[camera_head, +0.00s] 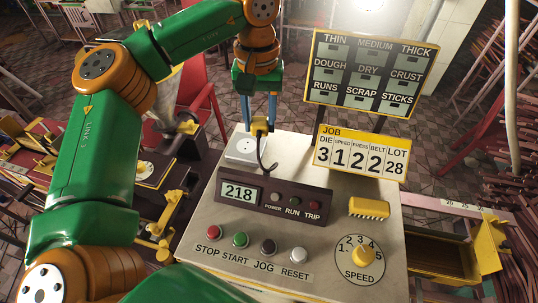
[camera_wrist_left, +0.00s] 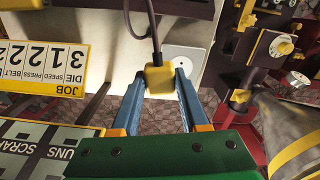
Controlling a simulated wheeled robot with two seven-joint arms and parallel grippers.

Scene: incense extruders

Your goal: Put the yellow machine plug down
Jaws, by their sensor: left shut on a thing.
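My left gripper (camera_head: 259,121) reaches down behind the back edge of the control console, with its blue fingers shut on the yellow machine plug (camera_head: 260,127). In the left wrist view, the plug (camera_wrist_left: 159,80) sits between the two fingertips (camera_wrist_left: 161,75). A dark cable (camera_head: 262,158) runs from the plug and curves over the console top. A white socket plate (camera_head: 241,150) with a round centre lies on the console just below the plug in the head view; it also shows in the left wrist view (camera_wrist_left: 196,57). The plug appears apart from the socket's centre. My right gripper is out of view.
The console top (camera_head: 330,262) carries a dark display panel (camera_head: 270,200), several buttons, a yellow speed knob (camera_head: 363,256) and a yellow block (camera_head: 369,208). The JOB board (camera_head: 361,154) and the larger sign (camera_head: 370,75) stand behind. A red chair (camera_head: 203,95) is at the back left.

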